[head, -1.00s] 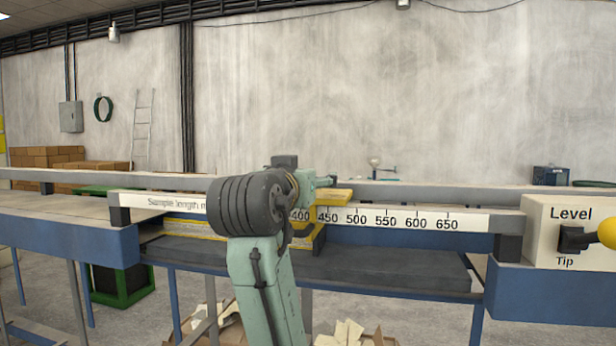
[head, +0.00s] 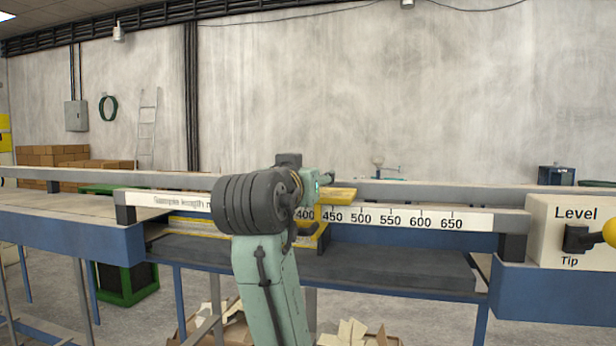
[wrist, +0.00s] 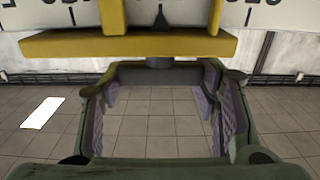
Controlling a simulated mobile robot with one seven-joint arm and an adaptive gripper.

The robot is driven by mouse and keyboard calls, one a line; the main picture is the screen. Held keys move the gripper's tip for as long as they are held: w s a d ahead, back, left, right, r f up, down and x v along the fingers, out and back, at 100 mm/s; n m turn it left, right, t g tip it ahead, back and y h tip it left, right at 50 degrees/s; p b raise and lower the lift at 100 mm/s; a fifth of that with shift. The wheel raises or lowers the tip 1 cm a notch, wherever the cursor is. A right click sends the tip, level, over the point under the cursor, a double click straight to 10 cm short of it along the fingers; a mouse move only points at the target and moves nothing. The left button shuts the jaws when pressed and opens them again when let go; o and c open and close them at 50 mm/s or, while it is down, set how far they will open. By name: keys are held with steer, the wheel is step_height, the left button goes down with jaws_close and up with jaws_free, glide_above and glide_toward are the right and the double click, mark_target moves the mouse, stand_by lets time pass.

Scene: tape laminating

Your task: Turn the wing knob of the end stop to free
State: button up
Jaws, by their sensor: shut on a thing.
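The yellow end stop (head: 338,195) sits on the sample-length rail (head: 405,217) near the 400 to 450 marks, partly hidden behind my arm in the head view. In the wrist view the end stop (wrist: 130,44) shows as a yellow bar across the top. The dark wing knob (wrist: 160,73) spans the space below it, on a short dark stem. My gripper (wrist: 160,83) has its two fingers apart, one at each end of the knob, shut on it. The knob and fingers are hidden in the head view.
A cream box (head: 570,228) marked Level and Tip, with a dark lever (head: 578,238), stands at the rail's right end. A grey rear rail (head: 440,193) runs behind the scale. Brown cartons (head: 350,333) lie on the floor below.

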steer(key=shift+n+y, duration=0.4)
steer(key=shift+y, duration=0.2)
steer(key=n+y, duration=0.2)
steer(key=y, duration=0.2)
steer(key=shift+d+n+t, duration=0.1)
steer(key=shift+n+t, duration=0.2)
steer(key=shift+n, duration=0.1)
steer(key=n+y, duration=0.1)
steer(key=y, duration=0.2)
steer(key=n+g+y, duration=0.1)
steer(key=n+y, duration=0.1)
steer(key=y, duration=0.1)
steer(key=shift+n, duration=0.3)
steer(key=n+g+y, duration=0.2)
steer(key=n+y, duration=0.1)
steer(key=n+g+y, duration=0.3)
steer(key=y, duration=0.1)
steer(key=shift+g, duration=0.3)
steer(key=shift+g+y, duration=0.3)
steer(key=shift+y, duration=0.1)
steer(key=o, duration=1.2)
steer(key=shift+c, duration=0.2)
